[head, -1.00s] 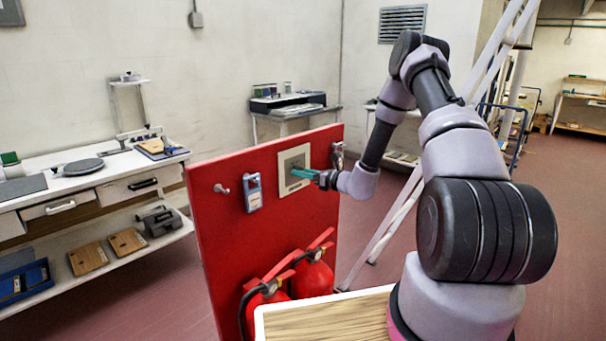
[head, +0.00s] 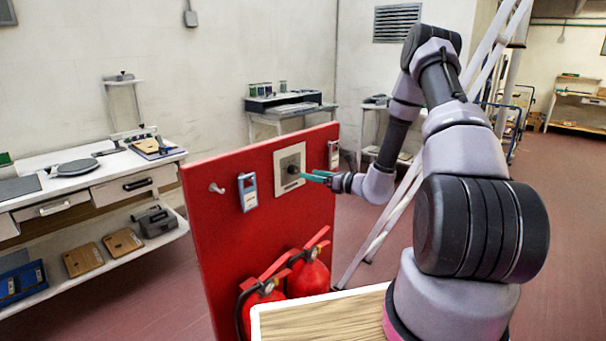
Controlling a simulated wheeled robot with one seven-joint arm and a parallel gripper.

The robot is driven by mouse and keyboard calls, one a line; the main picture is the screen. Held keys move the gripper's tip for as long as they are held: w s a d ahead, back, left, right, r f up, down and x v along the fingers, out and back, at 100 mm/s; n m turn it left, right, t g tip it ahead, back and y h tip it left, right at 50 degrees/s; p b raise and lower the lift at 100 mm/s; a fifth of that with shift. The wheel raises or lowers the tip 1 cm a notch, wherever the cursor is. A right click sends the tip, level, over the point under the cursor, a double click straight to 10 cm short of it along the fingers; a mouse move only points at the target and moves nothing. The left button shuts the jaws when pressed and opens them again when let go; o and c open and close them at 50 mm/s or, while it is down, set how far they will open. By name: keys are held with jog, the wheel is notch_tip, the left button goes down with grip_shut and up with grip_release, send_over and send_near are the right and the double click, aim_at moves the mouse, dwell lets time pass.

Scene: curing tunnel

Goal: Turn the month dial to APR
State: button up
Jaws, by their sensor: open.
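The month dial is a dark round knob (head: 293,169) on a square cream plate (head: 281,183), fixed to the upright red panel (head: 215,235). Its month marks are too small to read. My gripper (head: 312,177), with teal fingers, is open just to the right of the knob and points at it. The fingertips look apart from the knob, with a small gap in the picture. Nothing shows between the fingers.
A blue-grey padlock-like tag (head: 247,191) and a peg (head: 216,188) are on the panel left of the plate. Another tag (head: 334,154) hangs to its right. Fire extinguishers (head: 308,274) stand at the panel's foot. A ladder (head: 395,208) leans behind my arm.

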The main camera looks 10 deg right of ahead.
jog(key=shift+v, duration=2.2)
jog(key=s+a+r+n+g+y, duration=0.1)
jog(key=s+a+r+n+g, duration=0.4)
jog(key=s+r+n, duration=0.3)
jog(key=s+a+r+n+g, duration=0.5)
jog(key=s+a+r+n, duration=0.15)
jog(key=r, duration=0.45)
jog(key=s+d+r+n+t+h, duration=0.2)
jog(key=s+d+r+n+h, duration=0.3)
jog(key=s, duration=0.3)
jog(key=s+d+r+n+t+h, duration=0.2)
jog(key=s+d+r+n+h, duration=0.3)
jog(key=s+r, duration=0.3)
jog(key=shift+s+n, duration=0.65)
jog(key=shift+s, duration=0.05)
